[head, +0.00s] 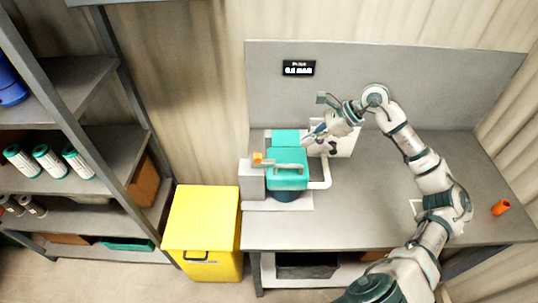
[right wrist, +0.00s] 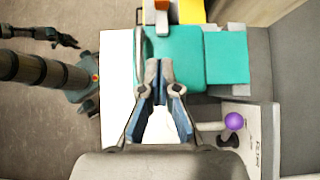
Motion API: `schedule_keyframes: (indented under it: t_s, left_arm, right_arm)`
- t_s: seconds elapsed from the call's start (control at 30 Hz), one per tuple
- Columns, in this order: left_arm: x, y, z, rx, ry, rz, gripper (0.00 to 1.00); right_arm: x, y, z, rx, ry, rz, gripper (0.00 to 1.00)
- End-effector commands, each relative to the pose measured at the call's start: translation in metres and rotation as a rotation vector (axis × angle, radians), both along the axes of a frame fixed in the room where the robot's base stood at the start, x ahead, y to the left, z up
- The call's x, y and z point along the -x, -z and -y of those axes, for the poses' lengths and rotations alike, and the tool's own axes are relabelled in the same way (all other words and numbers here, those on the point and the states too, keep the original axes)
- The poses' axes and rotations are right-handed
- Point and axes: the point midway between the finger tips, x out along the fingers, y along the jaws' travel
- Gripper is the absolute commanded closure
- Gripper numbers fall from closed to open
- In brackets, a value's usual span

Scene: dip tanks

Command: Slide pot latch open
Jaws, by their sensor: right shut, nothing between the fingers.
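The pot (head: 286,196) stands at the left end of the bench under a teal lid with a pale handle, which also shows in the right wrist view (right wrist: 180,50). A small orange tab (head: 257,158), perhaps the latch, sits on a grey bar at the lid's left; it also shows at the top of the right wrist view (right wrist: 161,4). My right gripper (head: 312,137) is shut and empty, above and to the right of the lid. In the right wrist view its fingertips (right wrist: 158,65) overlap the lid's edge; contact cannot be told. My left gripper is not in the head view.
A panel with a purple knob (right wrist: 234,121) stands right of the pot. A yellow bin (head: 203,228) is on the floor left of the bench, beside a shelf with several canisters. An orange cup (head: 501,208) lies at the bench's right. The bench's middle is mostly clear.

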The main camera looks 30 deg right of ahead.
Motion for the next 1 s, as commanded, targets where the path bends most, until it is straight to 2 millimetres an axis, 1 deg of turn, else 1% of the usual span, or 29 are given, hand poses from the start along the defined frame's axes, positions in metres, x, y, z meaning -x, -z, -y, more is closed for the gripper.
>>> schedule_keyframes:
  t_s: [0.17, 0.27, 0.5, 0.63, 0.7, 0.8, 0.9, 1.0]
  left_arm:
    - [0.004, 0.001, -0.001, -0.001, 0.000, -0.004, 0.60]
    - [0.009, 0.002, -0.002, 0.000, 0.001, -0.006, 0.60]
    - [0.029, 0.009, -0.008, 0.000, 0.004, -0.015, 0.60]
    - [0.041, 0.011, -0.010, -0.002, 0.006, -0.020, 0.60]
    - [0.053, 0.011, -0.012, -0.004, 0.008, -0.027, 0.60]
    - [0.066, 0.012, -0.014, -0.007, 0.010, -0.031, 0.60]
    - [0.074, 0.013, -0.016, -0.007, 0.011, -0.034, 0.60]
    - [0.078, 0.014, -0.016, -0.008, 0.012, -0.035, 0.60]
  right_arm:
    - [-0.004, 0.006, -0.006, -0.004, -0.001, -0.001, 1.00]
    - [-0.009, 0.016, -0.016, -0.004, -0.003, -0.001, 1.00]
    - [-0.027, 0.050, -0.052, -0.003, -0.005, 0.001, 1.00]
    - [-0.037, 0.069, -0.067, -0.004, -0.003, 0.001, 1.00]
    - [-0.044, 0.067, -0.076, -0.005, -0.004, 0.005, 1.00]
    - [-0.051, 0.068, -0.085, -0.005, -0.003, 0.003, 1.00]
    - [-0.055, 0.069, -0.091, -0.005, -0.001, 0.001, 1.00]
    - [-0.057, 0.070, -0.094, -0.003, -0.001, 0.001, 1.00]
